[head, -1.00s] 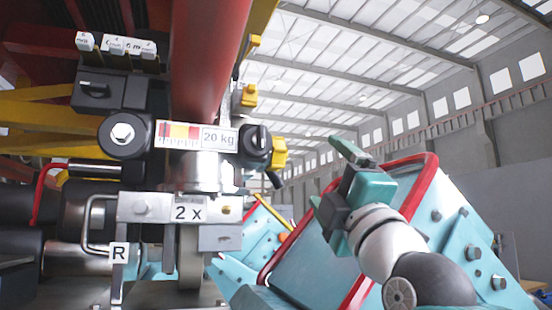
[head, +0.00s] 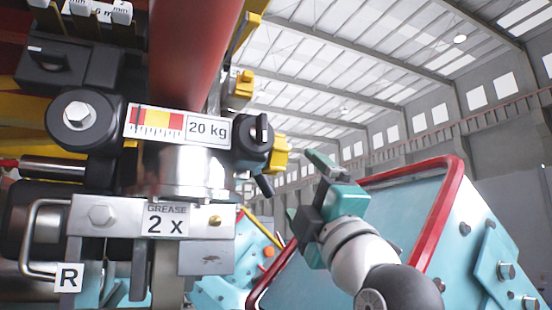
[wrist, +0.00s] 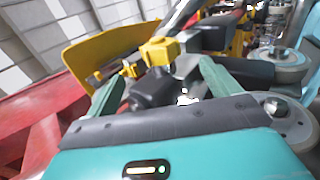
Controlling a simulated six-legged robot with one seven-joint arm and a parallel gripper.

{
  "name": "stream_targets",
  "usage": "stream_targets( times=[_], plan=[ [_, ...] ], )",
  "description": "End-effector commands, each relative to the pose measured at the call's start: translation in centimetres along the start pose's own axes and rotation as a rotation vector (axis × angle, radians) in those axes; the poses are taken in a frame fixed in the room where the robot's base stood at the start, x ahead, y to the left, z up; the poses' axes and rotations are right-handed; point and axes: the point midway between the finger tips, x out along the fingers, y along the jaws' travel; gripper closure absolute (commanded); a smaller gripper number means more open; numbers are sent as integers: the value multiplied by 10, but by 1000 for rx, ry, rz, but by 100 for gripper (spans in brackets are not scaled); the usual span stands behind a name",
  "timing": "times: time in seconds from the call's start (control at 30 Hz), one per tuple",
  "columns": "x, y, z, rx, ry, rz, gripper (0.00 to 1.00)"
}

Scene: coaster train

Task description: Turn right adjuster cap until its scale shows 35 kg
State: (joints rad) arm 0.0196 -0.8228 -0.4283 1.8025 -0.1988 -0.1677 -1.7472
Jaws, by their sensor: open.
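The adjuster unit has a scale plate (head: 178,125) with red and yellow bands and a label reading 20 kg. At its right end is a black ridged cap (head: 252,140) with a yellow part (head: 279,155) beside it. An R tag (head: 68,278) hangs at lower left. My gripper (head: 307,188) is open and empty, to the right of the cap and apart from it. In the wrist view a yellow knob (wrist: 160,50) on a black body (wrist: 153,88) shows between and beyond the open fingers (wrist: 163,78). I cannot tell whether this knob is the cap.
A red pipe (head: 190,50) rises above the scale. A metal block (head: 150,222) marked GREASE 2 X sits below. A turquoise car panel with a red rim (head: 400,172) stands behind my arm. In the wrist view a red beam (wrist: 50,105) lies at left. Open space shows above my gripper.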

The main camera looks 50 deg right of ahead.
Motion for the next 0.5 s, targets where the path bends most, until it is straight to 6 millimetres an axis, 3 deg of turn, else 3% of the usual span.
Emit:
stream_targets(
  times=[0.5],
  plan=[
    [94,1,-2,0,3,-1,12]
  ],
)
